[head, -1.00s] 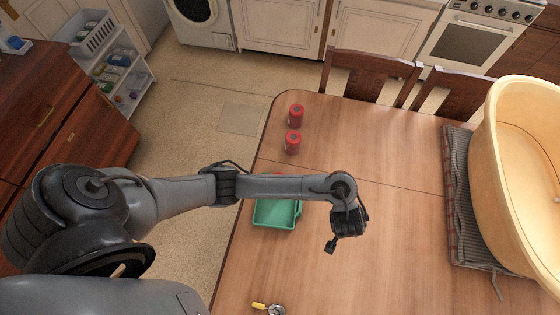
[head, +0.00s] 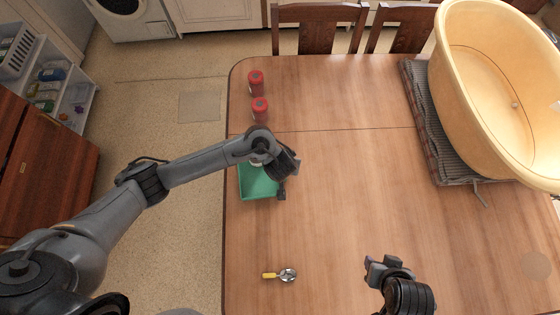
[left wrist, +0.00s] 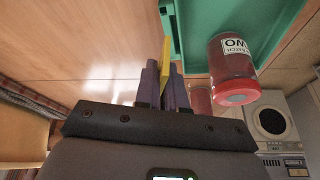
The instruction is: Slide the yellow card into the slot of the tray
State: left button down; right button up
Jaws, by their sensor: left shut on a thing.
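The green tray (head: 257,186) lies near the left edge of the table, partly hidden under my left arm. My left gripper (head: 282,190) is low at the tray's right edge. In the left wrist view my left gripper (left wrist: 162,88) is shut on the yellow card (left wrist: 166,60), a thin upright strip between the fingers. The card's far end is close to the tray's green wall (left wrist: 178,35); whether they touch, I cannot tell. The slot is not clearly visible. My right gripper (head: 380,266) is above the front of the table, its fingers too small to read.
A red jar with a white label (left wrist: 231,68) is at the tray in the left wrist view. Two red jars (head: 256,83) (head: 260,109) stand behind the tray. A yellow-handled scoop (head: 280,275) lies in front. A large tub (head: 480,110) fills the right; the middle is clear.

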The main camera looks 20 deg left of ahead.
pick_arm(q)
jog(key=shift+w+a+f+b, duration=0.35)
jog(key=shift+a+f, duration=0.1)
jog(key=shift+a, duration=0.15)
jog(key=shift+w+a+f+b, duration=0.2)
jog(key=shift+w+a+f, duration=0.1)
jog(key=shift+a+f, duration=0.2)
jog(key=shift+f+b, duration=1.2)
jog(key=shift+f, duration=0.6)
jog(key=shift+f, duration=0.1)
jog(key=c, duration=1.2)
grip_release()
